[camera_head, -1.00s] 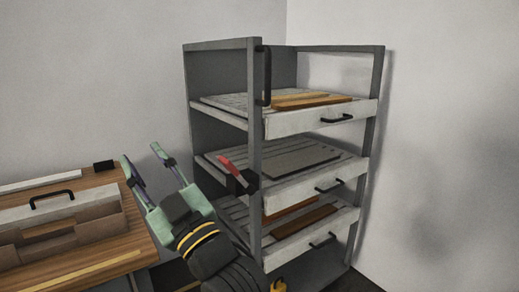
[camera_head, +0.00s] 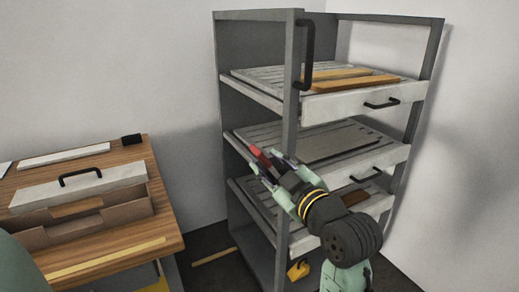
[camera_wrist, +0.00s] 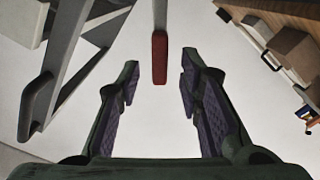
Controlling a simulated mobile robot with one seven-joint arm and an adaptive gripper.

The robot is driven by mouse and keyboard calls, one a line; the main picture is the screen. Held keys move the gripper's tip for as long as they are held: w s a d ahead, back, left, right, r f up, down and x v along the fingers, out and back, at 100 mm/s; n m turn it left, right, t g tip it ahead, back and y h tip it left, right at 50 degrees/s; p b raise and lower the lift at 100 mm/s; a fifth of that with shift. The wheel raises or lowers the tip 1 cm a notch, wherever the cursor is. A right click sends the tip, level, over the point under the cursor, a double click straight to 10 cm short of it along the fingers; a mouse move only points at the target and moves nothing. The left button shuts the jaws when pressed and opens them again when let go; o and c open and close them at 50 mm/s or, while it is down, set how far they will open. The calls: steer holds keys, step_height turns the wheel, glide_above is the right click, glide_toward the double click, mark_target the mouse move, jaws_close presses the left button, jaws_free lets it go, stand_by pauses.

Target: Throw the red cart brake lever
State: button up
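The red brake lever (camera_head: 260,156) sits on the front left post of the grey cart (camera_head: 294,75), at the height of the middle tray. In the wrist view the red lever grip (camera_wrist: 160,58) hangs from the top centre, between and slightly beyond the fingertips. My gripper (camera_head: 267,167) is at the lever in the head view, its fingers on either side of it. The fingers are wide apart in the wrist view (camera_wrist: 158,80), with a gap on each side of the grip. The lever's base is hidden behind my gripper.
The cart has several pull-out trays with black handles (camera_head: 382,103), and orange-brown boards (camera_head: 350,80) lie on the top one.

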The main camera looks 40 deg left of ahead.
mark_target(258, 153)
steer(key=p+x, duration=0.1)
steer(key=x, duration=0.5)
steer(key=shift+c, duration=0.3)
steer(key=shift+d, duration=0.1)
jaws_close()
stand_by(0.4)
